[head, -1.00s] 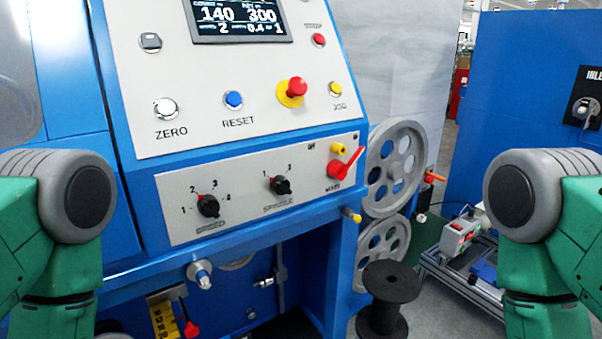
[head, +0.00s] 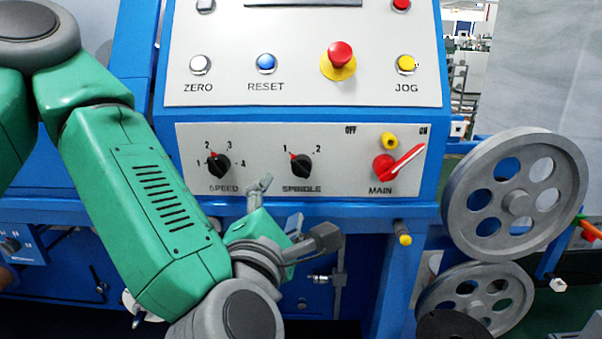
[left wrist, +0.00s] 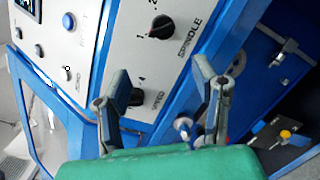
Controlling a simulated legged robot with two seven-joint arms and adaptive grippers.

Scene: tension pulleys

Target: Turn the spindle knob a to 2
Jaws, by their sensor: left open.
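The spindle knob (head: 300,165) is a black knob with a red mark, on the light panel above the SPINDLE label. Its mark points up and left, towards 1; the 2 is to its upper right. In the left wrist view the spindle knob (left wrist: 161,27) is beyond the fingertips, near the top. My left gripper (head: 293,210) is open and empty, just below the spindle knob and apart from it. Its two spread fingers also show in the left wrist view (left wrist: 160,72). My right gripper is not in view.
The black speed knob (head: 217,163) is left of the spindle knob. The red main switch (head: 385,166) is to its right, with a yellow button (head: 389,140) above. A red emergency stop (head: 340,57) sits higher. Grey pulleys (head: 514,195) stand at the right. A yellow-tipped peg (head: 403,238) sticks out below.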

